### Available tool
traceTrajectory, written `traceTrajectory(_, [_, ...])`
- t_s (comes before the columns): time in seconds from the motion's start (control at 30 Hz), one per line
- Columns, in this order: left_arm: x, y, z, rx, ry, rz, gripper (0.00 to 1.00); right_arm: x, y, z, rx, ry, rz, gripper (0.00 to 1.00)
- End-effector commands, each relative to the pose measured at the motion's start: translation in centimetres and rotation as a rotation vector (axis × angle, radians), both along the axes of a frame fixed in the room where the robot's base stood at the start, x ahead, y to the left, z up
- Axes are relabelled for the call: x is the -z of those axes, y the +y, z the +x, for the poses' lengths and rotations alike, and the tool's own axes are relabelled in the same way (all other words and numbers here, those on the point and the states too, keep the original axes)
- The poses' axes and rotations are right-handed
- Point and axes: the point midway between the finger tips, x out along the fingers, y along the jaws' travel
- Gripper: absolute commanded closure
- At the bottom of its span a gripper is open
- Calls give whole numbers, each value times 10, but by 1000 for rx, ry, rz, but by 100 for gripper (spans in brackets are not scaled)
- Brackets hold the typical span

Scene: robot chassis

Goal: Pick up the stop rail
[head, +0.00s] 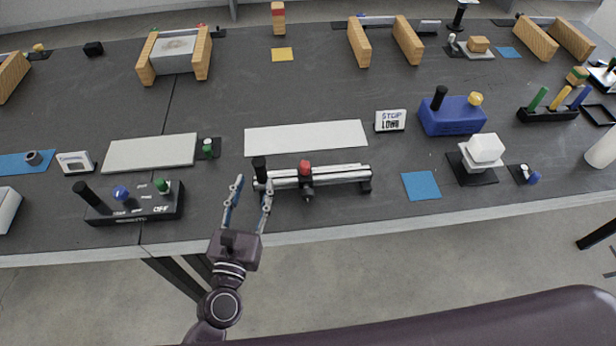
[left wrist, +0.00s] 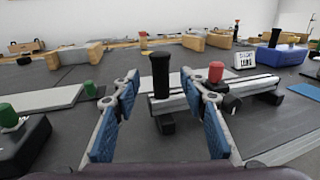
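The stop rail is a silver double rail (head: 335,174) on black feet, with a red knob (head: 305,167) and an upright black handle (head: 259,168) at its left end. It lies near the table's front edge. In the left wrist view the rail (left wrist: 252,88) runs off to the right, with the black handle (left wrist: 161,75) in the middle. My left gripper (head: 254,181) is open and empty at the rail's left end. In the left wrist view its blue-padded fingers (left wrist: 160,80) appear on either side of the handle, with gaps. My right gripper is out of view.
A black control box (head: 134,204) with knobs stands left of my gripper. A white strip (head: 306,138) lies behind the rail, a blue square (head: 421,186) to its right. A small STOP sign (head: 390,120) and a blue block (head: 453,116) stand behind right.

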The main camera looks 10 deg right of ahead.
Motion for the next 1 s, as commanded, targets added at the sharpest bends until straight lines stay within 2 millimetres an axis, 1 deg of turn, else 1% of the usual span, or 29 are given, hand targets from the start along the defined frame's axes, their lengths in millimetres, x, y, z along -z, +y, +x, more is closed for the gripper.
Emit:
traceTrajectory(0.03, [-3, -2, 6, 0, -2, 0, 60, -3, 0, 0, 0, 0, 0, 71])
traceTrajectory(0.17, [-2, -5, 16, 2, -2, 4, 60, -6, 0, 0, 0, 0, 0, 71])
traceTrajectory(0.4, [0, -13, 46, 3, -2, 5, 60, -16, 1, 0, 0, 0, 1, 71])
traceTrajectory(0.5, [1, -16, 56, 3, -2, 5, 60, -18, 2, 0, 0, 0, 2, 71])
traceTrajectory(0.6, [3, -17, 60, 3, 0, 4, 60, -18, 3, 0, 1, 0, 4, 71])
traceTrajectory(0.8, [3, -17, 60, 3, -1, 4, 60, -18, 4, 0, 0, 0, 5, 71])
traceTrajectory(0.83, [3, -17, 60, 3, -1, 5, 61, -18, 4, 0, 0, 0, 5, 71])
traceTrajectory(0.87, [3, -17, 60, 3, -1, 5, 65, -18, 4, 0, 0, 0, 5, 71])
traceTrajectory(1.0, [3, -17, 60, 3, -1, 5, 80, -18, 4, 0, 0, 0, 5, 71])
